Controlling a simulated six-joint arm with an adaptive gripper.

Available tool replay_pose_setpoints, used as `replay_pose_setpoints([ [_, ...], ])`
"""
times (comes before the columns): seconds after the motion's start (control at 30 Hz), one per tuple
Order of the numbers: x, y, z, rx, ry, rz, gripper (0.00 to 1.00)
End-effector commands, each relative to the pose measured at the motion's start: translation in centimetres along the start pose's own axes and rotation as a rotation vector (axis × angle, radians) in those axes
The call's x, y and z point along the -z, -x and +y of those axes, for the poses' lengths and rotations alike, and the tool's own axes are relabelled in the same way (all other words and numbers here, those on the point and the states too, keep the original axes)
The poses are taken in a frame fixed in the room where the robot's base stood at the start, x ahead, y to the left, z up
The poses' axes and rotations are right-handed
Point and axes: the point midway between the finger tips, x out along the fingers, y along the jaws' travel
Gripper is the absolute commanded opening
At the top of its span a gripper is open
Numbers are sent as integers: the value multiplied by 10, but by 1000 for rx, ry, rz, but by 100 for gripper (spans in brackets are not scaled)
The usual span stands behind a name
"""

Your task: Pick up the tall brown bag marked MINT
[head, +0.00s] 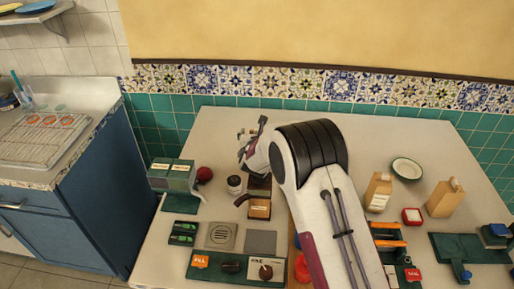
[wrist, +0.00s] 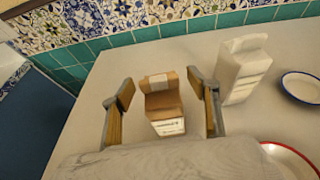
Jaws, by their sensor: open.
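In the wrist view a brown paper bag (wrist: 162,103) with a folded top and a pale label stands upright between the two fingers of my gripper (wrist: 160,80). The fingers are open, with a gap to each side of the bag. Its lettering is too small to read, so I cannot tell whether it says MINT. A whitish carton-like bag (wrist: 243,70) stands just right of the right finger.
A dark-rimmed white bowl (head: 407,168) is at the back right; a red-rimmed dish (wrist: 290,160) shows low in the wrist view. The tiled wall (wrist: 160,32) closes the back.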

Motion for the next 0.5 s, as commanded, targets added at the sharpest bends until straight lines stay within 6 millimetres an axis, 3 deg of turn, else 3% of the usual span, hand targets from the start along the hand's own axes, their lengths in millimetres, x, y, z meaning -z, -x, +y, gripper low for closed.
replay_pose_setpoints([
  [0.47, 0, 0, 0, 0, 0, 0, 60],
  [0.5, 0, 0, 0, 0, 1, 0, 55],
])
